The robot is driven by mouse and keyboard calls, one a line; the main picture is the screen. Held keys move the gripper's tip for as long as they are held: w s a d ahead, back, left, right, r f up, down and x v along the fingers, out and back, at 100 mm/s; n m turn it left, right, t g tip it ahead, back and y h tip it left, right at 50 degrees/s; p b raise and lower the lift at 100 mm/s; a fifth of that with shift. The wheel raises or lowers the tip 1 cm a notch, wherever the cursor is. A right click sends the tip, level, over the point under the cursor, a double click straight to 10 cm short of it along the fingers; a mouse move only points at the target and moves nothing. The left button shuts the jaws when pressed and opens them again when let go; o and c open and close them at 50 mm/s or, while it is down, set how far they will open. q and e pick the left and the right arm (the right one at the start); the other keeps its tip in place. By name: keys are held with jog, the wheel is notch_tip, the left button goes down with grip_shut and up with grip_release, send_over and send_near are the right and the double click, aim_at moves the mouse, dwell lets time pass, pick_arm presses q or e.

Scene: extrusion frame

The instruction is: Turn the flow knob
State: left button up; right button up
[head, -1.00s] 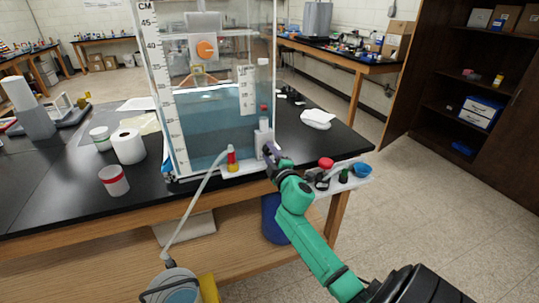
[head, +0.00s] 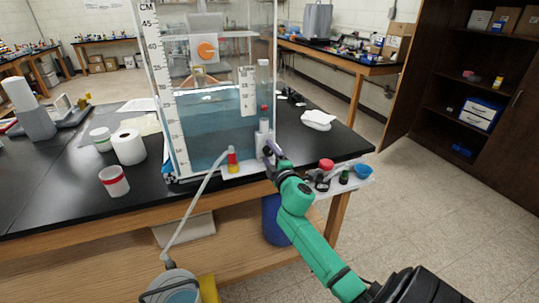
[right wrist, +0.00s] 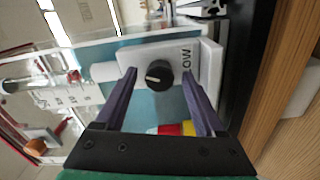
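The flow knob (right wrist: 159,75) is round and black with a pale pointer line. It sits on a white block (right wrist: 145,55) whose lettering shows only in part, ending in "OW". In the head view this white block (head: 262,136) stands at the front right corner of the water tank, and my gripper largely hides the knob. My right gripper (right wrist: 159,73) is open, with one purple finger on each side of the knob in the picture. Gaps show between the knob and both fingers. How deep the fingers reach cannot be told. My left gripper is not in view.
The clear tank (head: 215,120) with a centimetre scale stands on the black bench. A red and yellow fitting (head: 232,161) with a hose is left of my gripper. A red cap (head: 326,164) and a blue bowl (head: 362,171) lie to the right.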

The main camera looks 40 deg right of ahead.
jog(key=b+v, duration=0.2)
jog(key=v, duration=1.2)
jog(key=shift+s, duration=0.3)
jog(key=shift+a, duration=0.15)
